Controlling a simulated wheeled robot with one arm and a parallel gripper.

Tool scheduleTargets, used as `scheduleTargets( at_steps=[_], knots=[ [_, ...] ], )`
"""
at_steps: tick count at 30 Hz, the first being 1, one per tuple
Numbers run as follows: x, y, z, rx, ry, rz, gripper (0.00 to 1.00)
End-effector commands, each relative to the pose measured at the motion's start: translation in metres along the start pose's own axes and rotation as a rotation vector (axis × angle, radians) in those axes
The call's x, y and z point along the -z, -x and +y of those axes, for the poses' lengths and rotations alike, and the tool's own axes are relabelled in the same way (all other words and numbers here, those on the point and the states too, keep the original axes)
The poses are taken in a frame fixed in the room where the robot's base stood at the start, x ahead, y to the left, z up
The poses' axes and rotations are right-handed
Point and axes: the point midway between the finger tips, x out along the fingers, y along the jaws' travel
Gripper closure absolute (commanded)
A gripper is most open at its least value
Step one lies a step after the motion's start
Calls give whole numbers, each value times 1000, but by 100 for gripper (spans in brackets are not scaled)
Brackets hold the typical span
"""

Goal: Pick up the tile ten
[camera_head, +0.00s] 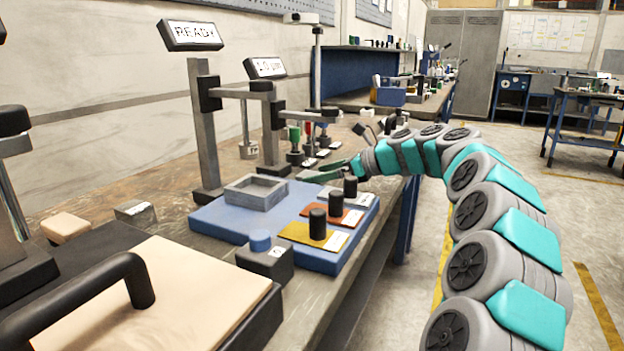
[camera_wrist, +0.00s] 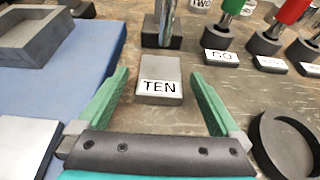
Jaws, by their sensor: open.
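The tile ten (camera_wrist: 160,88) is a small grey metal block with a white label reading TEN on its near side. It sits on the worn brown bench top in the wrist view, just in front of a dark base with a metal post. My gripper (camera_wrist: 160,76) is open, with one green finger on each side of the tile and clear gaps between. The tile is not held. In the head view my gripper (camera_head: 322,174) is low over the bench behind the blue board, and I cannot make out the tile there.
The blue board (camera_head: 222,222) carries a grey square tray (camera_head: 256,192) and black knobs on coloured plates. Coloured-handled tools stand behind the tile, with labels such as GO (camera_wrist: 221,57). A dark round dish (camera_wrist: 285,146) lies right of my gripper. A READY sign (camera_head: 192,36) stands behind.

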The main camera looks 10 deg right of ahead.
Motion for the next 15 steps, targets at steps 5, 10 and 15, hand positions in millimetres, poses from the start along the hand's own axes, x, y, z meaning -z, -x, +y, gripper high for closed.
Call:
scheduleTargets(
  at_steps=[5, 10, 15],
  knots=[
    [1, -13, 0, -2, -1, 1, 0],
    [1, -12, 0, -1, -1, 1, 2],
    [1, -12, 0, -1, -1, 1, 21]
  ],
)
